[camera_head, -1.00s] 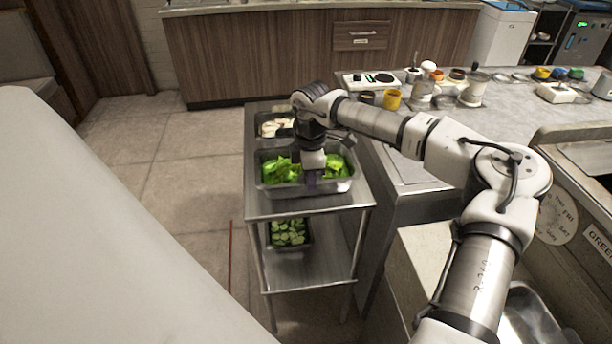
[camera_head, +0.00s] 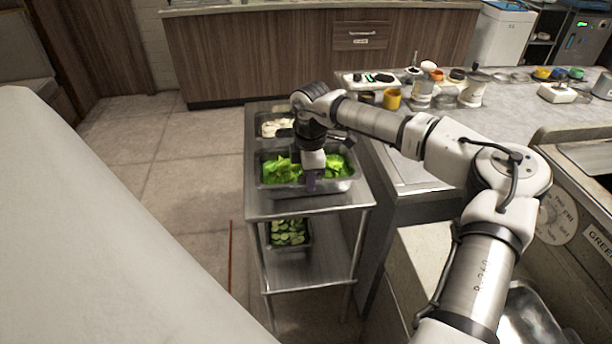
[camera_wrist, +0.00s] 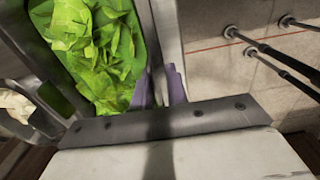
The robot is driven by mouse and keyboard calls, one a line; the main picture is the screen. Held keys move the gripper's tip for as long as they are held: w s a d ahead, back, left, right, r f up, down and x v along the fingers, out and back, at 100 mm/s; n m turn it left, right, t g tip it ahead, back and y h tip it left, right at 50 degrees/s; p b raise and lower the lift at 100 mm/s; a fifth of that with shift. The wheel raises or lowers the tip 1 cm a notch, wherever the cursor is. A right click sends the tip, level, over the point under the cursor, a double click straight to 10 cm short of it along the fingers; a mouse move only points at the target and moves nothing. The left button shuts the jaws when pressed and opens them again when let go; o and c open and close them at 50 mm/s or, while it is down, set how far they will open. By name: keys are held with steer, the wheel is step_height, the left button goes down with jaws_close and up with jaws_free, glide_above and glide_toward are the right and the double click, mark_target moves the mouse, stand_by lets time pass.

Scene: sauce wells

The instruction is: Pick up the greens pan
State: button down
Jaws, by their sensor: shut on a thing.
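The greens pan (camera_head: 342,186) is a steel pan full of bright green leaves on the top shelf of a metal cart (camera_head: 258,208). It also shows in the wrist view (camera_wrist: 145,22), with its near rim running up to my fingers. My gripper (camera_head: 311,183) points down at the pan's front side. Its purple fingers (camera_wrist: 160,88) are shut on the pan's rim. The pan looks level; I cannot tell whether it still touches the shelf. My arm hides part of the leaves.
A pan of pale pieces (camera_head: 276,125) stands behind on the same shelf. A pan of cucumber slices (camera_head: 288,232) is on the lower shelf. A counter (camera_head: 500,110) with jars and cups is close on the right. Open floor (camera_head: 180,180) lies to the left.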

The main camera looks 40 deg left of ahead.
steer(key=shift+r, duration=0.1)
stand_by(0.3)
step_height(320, 180, up, 20)
steer(key=b, duration=0.3)
stand_by(0.4)
